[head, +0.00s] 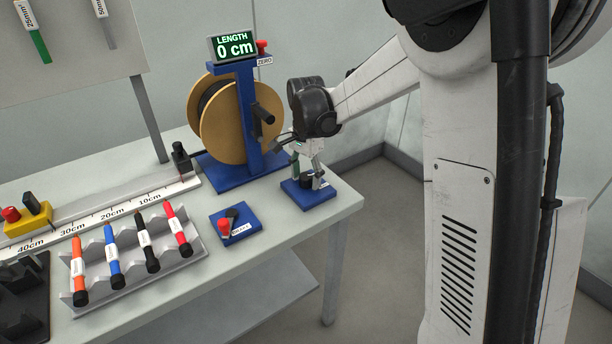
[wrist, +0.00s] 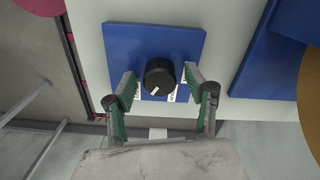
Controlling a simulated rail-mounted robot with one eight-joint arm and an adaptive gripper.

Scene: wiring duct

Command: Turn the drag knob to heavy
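The drag knob (wrist: 159,73) is a round black knob on a blue square base (wrist: 118,38), seen from above in the wrist view. Its white pointer mark points down and slightly left. White labels sit around its lower side, partly hidden by the fingers, and I cannot read them. My gripper (wrist: 160,79) is open, with one green-padded finger on each side of the knob and a gap visible on both sides. In the head view, my gripper (head: 311,169) is low over the blue base (head: 309,198) at the table's right corner, largely covering the knob.
A wire spool (head: 206,115) on a blue stand with a LENGTH 0 cm display (head: 232,46) stands just behind left. A small blue base with a red-tipped lever (head: 235,222) lies to the left. A rack of markers (head: 140,262) is farther left.

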